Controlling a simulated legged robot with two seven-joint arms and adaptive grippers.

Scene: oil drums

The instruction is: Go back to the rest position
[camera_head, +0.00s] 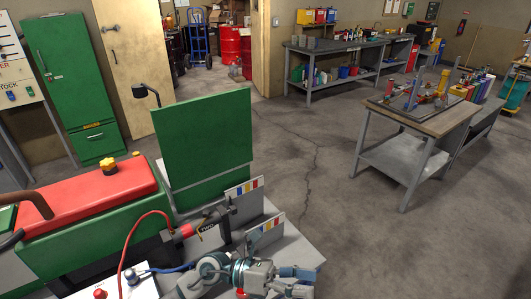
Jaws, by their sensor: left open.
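My left gripper (308,282) shows at the bottom centre, with its grey arm links to its left. Its blue-grey fingers are apart and point right. I see nothing between them. It is in front of a light grey machine bed (305,252), but I cannot tell how far above it. My right gripper is not in view.
A green and red machine (95,195) with an upright green panel (203,140) stands close at left. A red hose (135,228) curves near my arm. A wooden-topped workbench (430,122) stands at right, a longer bench (340,55) behind. The floor between is clear.

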